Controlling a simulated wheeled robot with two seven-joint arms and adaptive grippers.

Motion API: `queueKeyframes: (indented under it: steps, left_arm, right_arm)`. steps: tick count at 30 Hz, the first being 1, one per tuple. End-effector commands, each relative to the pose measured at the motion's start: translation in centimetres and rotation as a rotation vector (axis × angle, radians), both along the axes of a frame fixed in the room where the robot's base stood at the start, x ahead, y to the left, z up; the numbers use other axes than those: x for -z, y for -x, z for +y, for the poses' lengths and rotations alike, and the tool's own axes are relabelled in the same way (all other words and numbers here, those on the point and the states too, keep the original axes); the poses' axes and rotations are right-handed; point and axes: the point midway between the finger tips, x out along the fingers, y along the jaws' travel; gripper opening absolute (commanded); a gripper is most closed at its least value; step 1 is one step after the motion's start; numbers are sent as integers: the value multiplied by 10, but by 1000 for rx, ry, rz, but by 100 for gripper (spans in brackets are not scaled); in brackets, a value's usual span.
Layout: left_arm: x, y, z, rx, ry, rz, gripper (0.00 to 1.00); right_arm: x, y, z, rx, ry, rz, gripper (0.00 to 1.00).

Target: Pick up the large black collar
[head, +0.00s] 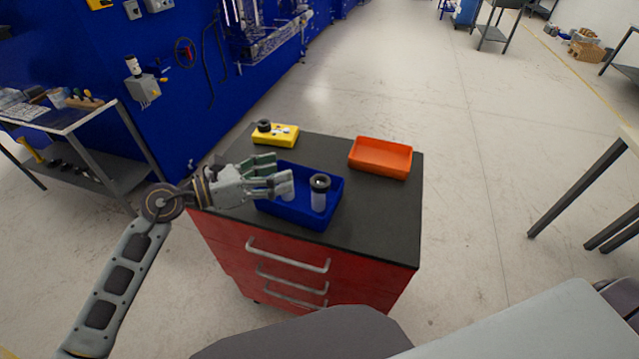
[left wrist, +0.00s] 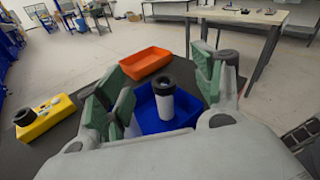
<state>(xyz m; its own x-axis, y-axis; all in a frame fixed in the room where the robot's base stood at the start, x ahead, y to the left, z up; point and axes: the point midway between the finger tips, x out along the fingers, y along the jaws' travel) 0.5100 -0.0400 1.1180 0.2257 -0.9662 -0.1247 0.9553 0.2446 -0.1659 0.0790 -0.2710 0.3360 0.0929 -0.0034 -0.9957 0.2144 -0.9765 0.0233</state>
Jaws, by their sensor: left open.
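One black collar (head: 320,182) sits on top of an upright translucent cylinder (head: 318,201) in the blue tray (head: 300,220). It also shows between my open fingers in the left wrist view (left wrist: 163,82). Another black collar (head: 264,125) is on the left end of a yellow block (head: 280,138); that block shows at left in the wrist view (left wrist: 48,117). I cannot tell which collar is the large one. My left gripper (head: 280,175) is open, with green pads, over the tray's left part, left of the cylinder. A second pale cylinder (head: 287,190) is partly hidden by its fingers. My right gripper is not in view.
An orange tray (head: 380,168) stands at the back right of the dark cabinet top (head: 375,220). The front right of the top is clear. Red drawers with handles (head: 290,262) are below. A blue wall with fixtures (head: 170,70) stands at left.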

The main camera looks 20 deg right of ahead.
Motion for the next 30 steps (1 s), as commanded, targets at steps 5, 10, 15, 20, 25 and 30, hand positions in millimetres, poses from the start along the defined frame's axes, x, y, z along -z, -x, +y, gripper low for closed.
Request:
queueKeyframes:
  steps: [5,10,15,20,25,30]
  left_arm:
    - [23,1,6,55,-177,-82,67]
    - [33,1,10,76,-251,-113,67]
    - [34,1,10,78,-257,-114,67]
    - [34,1,10,78,-255,-114,67]
    - [34,0,6,78,-254,-113,67]
    - [38,-2,-5,78,-253,-112,67]
  right_arm:
    - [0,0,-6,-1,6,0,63]
    - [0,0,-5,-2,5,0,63]
    - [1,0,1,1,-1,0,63]
    - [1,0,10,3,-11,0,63]
    - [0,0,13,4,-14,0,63]
    - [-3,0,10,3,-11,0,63]
